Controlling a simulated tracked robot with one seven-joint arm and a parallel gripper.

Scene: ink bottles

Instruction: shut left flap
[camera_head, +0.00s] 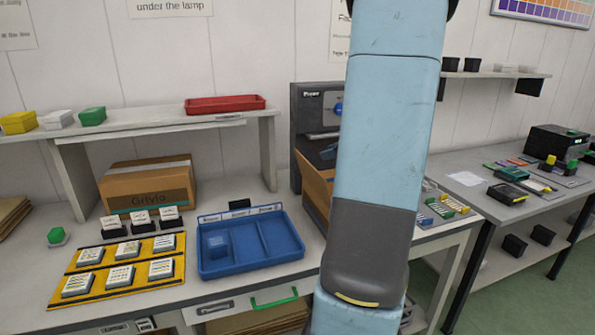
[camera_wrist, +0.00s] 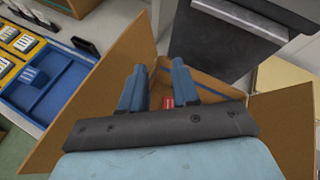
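An open cardboard box (camera_wrist: 160,72) lies under my gripper (camera_wrist: 158,65) in the wrist view. Its left flap (camera_wrist: 98,100) stands open, slanting out to the left. Its right flap (camera_wrist: 286,122) is also open. My gripper's two blue fingers are apart over the box opening, with no object clearly held. A small red item (camera_wrist: 168,102) shows between them, seemingly inside the box. In the head view my arm hides most of the box; one brown flap (camera_head: 315,190) shows left of the arm.
A dark machine (camera_head: 318,115) stands behind the box. A closed carton (camera_head: 148,185) sits under the shelf.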

